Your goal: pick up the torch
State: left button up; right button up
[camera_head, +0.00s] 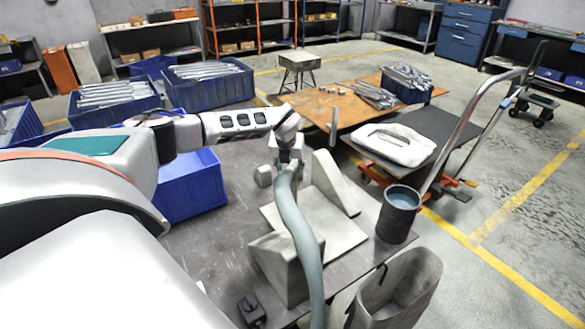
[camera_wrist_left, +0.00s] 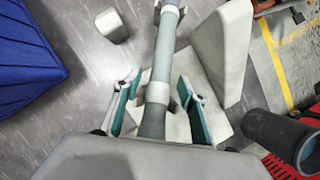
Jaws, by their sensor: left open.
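A long grey-green tube with pale collars, which looks like the torch with its hose, runs between my left fingers in the left wrist view (camera_wrist_left: 158,75). In the head view the curved grey-green tube (camera_head: 299,225) passes in front of a pale bracket (camera_head: 345,232) and leaves at the bottom edge. My left gripper (camera_wrist_left: 160,88) is open, with one teal-padded finger on each side of the tube and visible gaps. In the head view the left gripper (camera_head: 287,152) is small and partly hidden at the tube's upper end. My right gripper is not in view.
The bracket's pale triangular uprights (camera_head: 334,184) stand close to the tube. A small pale block (camera_head: 264,176), a blue bin (camera_head: 190,188) and a dark cup (camera_head: 398,214) are around it on the grey table (camera_head: 205,240). A grey bin (camera_head: 402,290) stands at the front right.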

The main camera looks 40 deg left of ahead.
pick_arm(q)
grip_shut()
jog(key=shift+r, duration=0.1)
jog(key=shift+r, duration=0.1)
